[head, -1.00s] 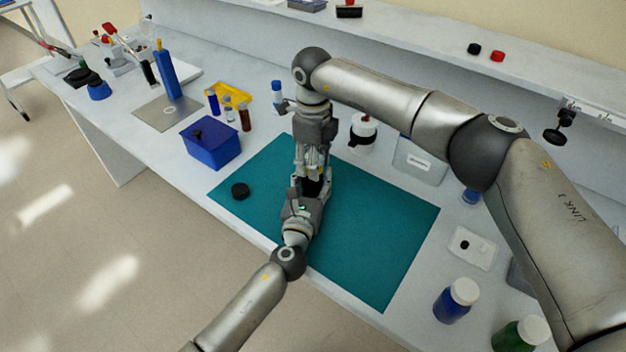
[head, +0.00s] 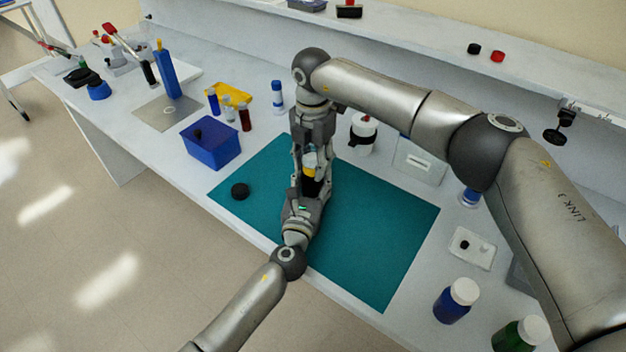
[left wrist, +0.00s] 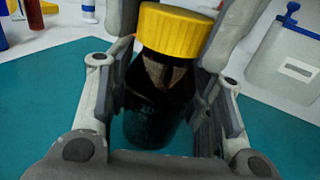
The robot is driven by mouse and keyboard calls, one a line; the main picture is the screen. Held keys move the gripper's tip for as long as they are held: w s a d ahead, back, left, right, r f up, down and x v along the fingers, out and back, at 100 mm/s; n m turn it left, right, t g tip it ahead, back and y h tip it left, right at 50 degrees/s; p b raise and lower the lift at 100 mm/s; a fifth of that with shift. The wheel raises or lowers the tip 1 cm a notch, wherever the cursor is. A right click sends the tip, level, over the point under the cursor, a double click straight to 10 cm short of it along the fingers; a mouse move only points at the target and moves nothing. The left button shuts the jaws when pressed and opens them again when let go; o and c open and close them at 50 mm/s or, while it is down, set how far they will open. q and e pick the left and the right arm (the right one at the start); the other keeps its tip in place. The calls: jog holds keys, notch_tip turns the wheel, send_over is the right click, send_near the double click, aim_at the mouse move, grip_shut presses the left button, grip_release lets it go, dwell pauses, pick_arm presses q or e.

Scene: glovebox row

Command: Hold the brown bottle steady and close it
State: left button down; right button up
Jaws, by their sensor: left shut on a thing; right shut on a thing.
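The brown bottle (left wrist: 155,112) stands upright over the teal mat (head: 375,225), its dark glass between the fingers of my left gripper (left wrist: 160,95). My left gripper is shut on its body. The yellow cap (left wrist: 177,30) sits on top of the bottle; how tightly it is screwed on I cannot tell. My right gripper (head: 310,166) reaches down from above and is shut on the cap, one finger at each side. In the head view the bottle (head: 311,187) is partly hidden by both grippers.
A black round lid (head: 240,191) lies on the mat's left part. A blue bin (head: 212,145) and small vials stand at the left behind the mat. A white bottle with a black band (head: 362,133) stands behind it. The mat's right part is clear.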

jog(key=m, duration=0.2)
jog(key=shift+m, duration=0.4)
jog(key=o, duration=1.2)
jog(key=shift+o, duration=0.2)
notch_tip(320, 180, up, 12)
pick_arm(q)
jog(key=c, duration=0.6)
grip_release()
